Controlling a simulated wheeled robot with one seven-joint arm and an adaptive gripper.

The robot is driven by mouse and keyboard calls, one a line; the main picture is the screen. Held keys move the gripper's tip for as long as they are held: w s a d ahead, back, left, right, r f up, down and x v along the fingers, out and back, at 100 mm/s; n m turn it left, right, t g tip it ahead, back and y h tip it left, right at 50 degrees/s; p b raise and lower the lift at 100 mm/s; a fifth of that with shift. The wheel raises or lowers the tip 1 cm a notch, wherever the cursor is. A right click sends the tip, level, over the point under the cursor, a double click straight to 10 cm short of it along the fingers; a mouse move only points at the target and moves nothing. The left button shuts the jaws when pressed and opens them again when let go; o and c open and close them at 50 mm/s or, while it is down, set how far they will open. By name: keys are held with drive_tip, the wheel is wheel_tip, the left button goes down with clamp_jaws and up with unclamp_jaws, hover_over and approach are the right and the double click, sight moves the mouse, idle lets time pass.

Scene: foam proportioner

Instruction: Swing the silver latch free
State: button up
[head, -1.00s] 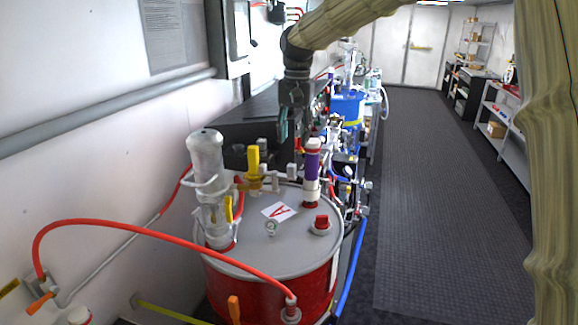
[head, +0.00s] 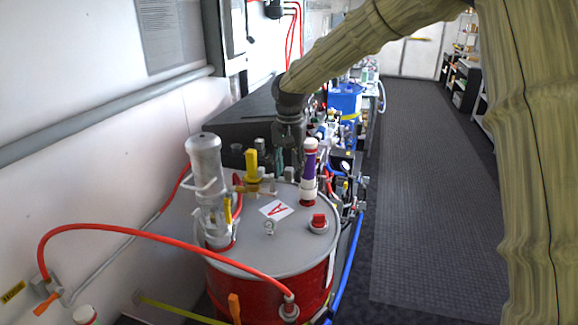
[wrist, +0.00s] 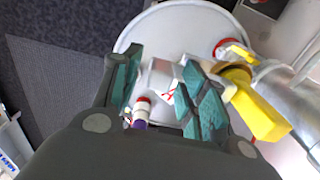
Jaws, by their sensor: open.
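My gripper (wrist: 162,68) is open in the wrist view, its two teal-padded fingers apart above the drum's lid. A pale metal block (wrist: 158,76) shows between the fingers; I cannot tell whether it is the silver latch or whether a finger touches it. In the head view my gripper (head: 287,165) points down behind the drum's fittings, between the yellow-handled valve (head: 252,165) and the purple-and-white tube (head: 309,170). Its fingertips are partly hidden there. The red drum (head: 265,290) has a grey lid with a sign marked A (head: 277,209).
A red hose (head: 150,233) arches in front of the drum. A blue drum (head: 345,103) and more equipment stand behind. The aisle floor (head: 430,200) on the right is clear.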

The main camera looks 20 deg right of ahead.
drive_tip(key=shift+f, duration=0.3)
clamp_jaws()
